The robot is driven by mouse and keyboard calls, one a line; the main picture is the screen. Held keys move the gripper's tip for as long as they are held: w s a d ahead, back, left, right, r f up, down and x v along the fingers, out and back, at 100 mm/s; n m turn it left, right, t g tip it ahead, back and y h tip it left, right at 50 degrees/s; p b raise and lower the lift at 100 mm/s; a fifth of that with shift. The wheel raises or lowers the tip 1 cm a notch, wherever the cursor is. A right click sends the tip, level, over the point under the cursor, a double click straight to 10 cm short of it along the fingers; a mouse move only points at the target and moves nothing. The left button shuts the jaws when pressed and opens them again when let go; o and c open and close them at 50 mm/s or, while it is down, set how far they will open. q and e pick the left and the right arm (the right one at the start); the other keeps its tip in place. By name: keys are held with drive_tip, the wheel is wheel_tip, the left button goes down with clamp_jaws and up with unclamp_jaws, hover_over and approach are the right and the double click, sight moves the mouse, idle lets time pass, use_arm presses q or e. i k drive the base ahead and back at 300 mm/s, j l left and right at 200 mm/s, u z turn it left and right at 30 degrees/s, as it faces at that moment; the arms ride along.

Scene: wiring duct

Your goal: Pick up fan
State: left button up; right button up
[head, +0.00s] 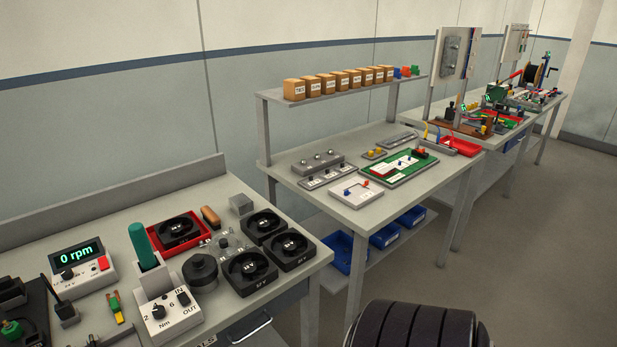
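Three stand close together near the bench's right corner: a back fan (264,226), a right fan (290,249) and a front fan (249,271). Another fan (178,229) lies in a red tray (158,245) to their left. The labels are too small to read surely. Neither of my grippers is in view.
A round black knob-like part (200,271), a torque tester (168,312) with a green-handled tool (143,245), and an rpm display box (80,265) crowd the near bench (110,215). A second bench (375,210) stands beyond a gap. A black ribbed shape fills the bottom right.

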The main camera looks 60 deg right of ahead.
sight(284, 244)
drive_tip(key=z, duration=0.45)
drive_tip(key=l+z, duration=0.15)
drive_tip(key=z, duration=0.25)
drive_tip(key=l+z, duration=0.1)
drive_tip(key=z, duration=0.35)
drive_tip(key=l+z, duration=0.1)
drive_tip(key=z, duration=0.3)
